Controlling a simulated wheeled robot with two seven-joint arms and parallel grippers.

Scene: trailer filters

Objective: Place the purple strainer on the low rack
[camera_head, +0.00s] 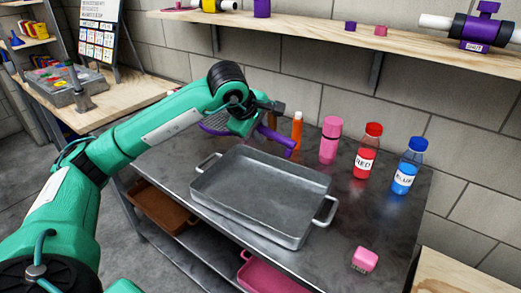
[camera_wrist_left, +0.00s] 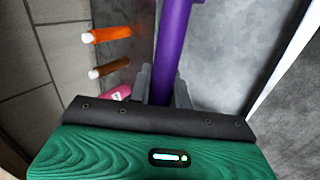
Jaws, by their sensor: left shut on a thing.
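My left gripper (camera_head: 262,124) is shut on the purple strainer (camera_head: 277,140) and holds it above the far side of the metal table (camera_head: 395,225), behind a grey metal tray. In the left wrist view the strainer's purple handle (camera_wrist_left: 172,45) runs up between the fingers (camera_wrist_left: 163,88). The arm and gripper hide part of the strainer in the head view. A low shelf (camera_head: 172,255) lies under the table, with a brown tray (camera_head: 155,207) and a pink tray (camera_head: 270,278) at that lower level. My right gripper is not in view.
The grey tray (camera_head: 262,196) is empty. Orange (camera_head: 297,130), pink (camera_head: 330,138), red (camera_head: 367,150) and blue (camera_head: 408,166) bottles stand along the table's back. A pink brush (camera_head: 365,260) lies front right. A wooden wall shelf (camera_head: 330,31) is above; a wooden bench (camera_head: 120,97) stands left.

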